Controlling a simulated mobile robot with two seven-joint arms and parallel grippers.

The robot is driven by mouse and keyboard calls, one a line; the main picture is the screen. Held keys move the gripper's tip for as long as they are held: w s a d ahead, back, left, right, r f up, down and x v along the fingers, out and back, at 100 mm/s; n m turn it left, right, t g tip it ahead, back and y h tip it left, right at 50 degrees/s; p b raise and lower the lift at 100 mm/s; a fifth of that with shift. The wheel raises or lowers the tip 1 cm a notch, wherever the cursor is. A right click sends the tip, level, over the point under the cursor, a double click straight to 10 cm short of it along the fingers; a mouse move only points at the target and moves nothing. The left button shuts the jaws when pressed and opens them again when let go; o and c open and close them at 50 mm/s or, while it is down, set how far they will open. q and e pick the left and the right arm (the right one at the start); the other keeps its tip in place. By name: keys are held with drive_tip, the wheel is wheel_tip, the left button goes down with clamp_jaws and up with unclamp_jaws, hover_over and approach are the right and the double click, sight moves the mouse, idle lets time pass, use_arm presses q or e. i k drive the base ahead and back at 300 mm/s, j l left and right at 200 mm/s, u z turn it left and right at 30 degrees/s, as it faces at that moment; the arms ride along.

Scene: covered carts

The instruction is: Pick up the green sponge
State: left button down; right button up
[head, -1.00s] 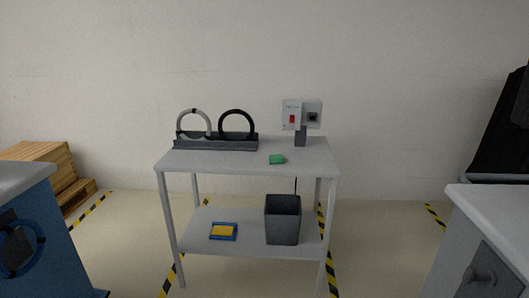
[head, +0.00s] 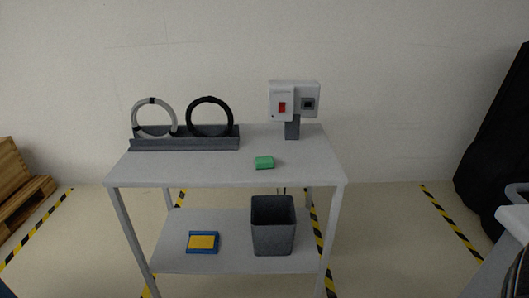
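The green sponge (head: 264,162) lies on the top of the grey cart (head: 190,173), right of its middle. It is in front of the white box with a red switch and to the right of the rack. Nothing touches it. Neither of my grippers shows in the head view.
On the cart top stand a dark rack (head: 185,144) with a white ring (head: 136,118) and a black ring (head: 231,118), and a switch box (head: 283,103) on a post. The lower shelf holds a dark bin (head: 272,228) and a blue-and-yellow tray (head: 202,250). A grey counter (head: 513,222) edges in at right.

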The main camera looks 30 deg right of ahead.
sight(266, 162)
drive_tip(key=i+l, duration=0.25)
drive_tip(key=l, duration=0.15)
drive_tip(key=i+l, duration=0.55)
drive_tip(key=l, duration=0.2)
